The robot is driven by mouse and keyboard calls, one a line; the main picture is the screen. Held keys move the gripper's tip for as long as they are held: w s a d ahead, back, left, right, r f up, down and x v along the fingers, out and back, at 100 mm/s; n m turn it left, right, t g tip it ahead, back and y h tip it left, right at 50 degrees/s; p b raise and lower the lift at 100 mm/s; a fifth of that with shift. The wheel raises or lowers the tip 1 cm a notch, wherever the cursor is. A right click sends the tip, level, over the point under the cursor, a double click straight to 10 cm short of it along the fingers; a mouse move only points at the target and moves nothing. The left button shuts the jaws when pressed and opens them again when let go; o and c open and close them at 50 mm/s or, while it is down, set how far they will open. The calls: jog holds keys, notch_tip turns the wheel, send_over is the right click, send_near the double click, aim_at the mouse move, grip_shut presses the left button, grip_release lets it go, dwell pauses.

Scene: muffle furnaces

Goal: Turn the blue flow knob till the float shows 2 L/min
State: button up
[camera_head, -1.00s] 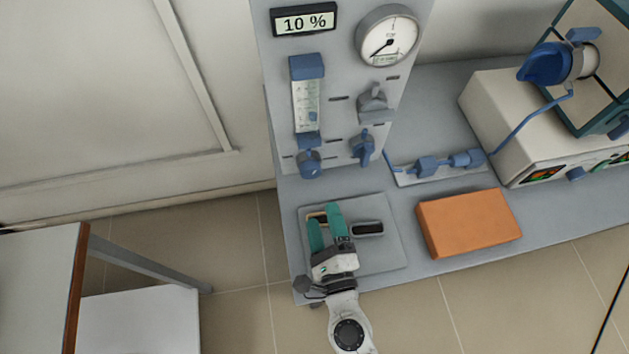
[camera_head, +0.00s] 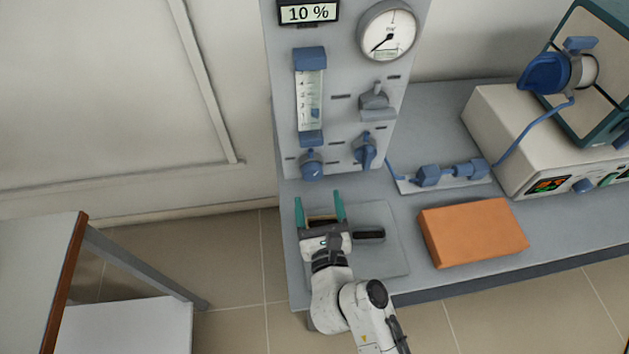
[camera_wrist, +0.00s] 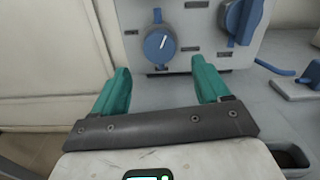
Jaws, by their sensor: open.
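The blue flow knob (camera_head: 312,165) sits at the lower left of the grey gas panel, below the flow tube (camera_head: 310,100). A small blue float (camera_head: 315,113) shows in the lower half of the tube's scale; its exact reading is too small to tell. My gripper (camera_head: 319,207) is open and empty in front of and below the knob, its teal fingers pointing at the panel. In the wrist view the knob (camera_wrist: 159,46) lies between and beyond the two fingertips, apart from them. A white pointer line on it is tilted slightly right of upright.
A second blue knob (camera_head: 365,150) is right of the flow knob, with a grey knob (camera_head: 375,100) above it. A round gauge (camera_head: 388,33) and a 10 % display (camera_head: 308,13) are higher up. An orange block (camera_head: 472,231) lies on the bench at right.

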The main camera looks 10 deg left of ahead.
aim_at(313, 178)
jog(key=x, duration=0.6)
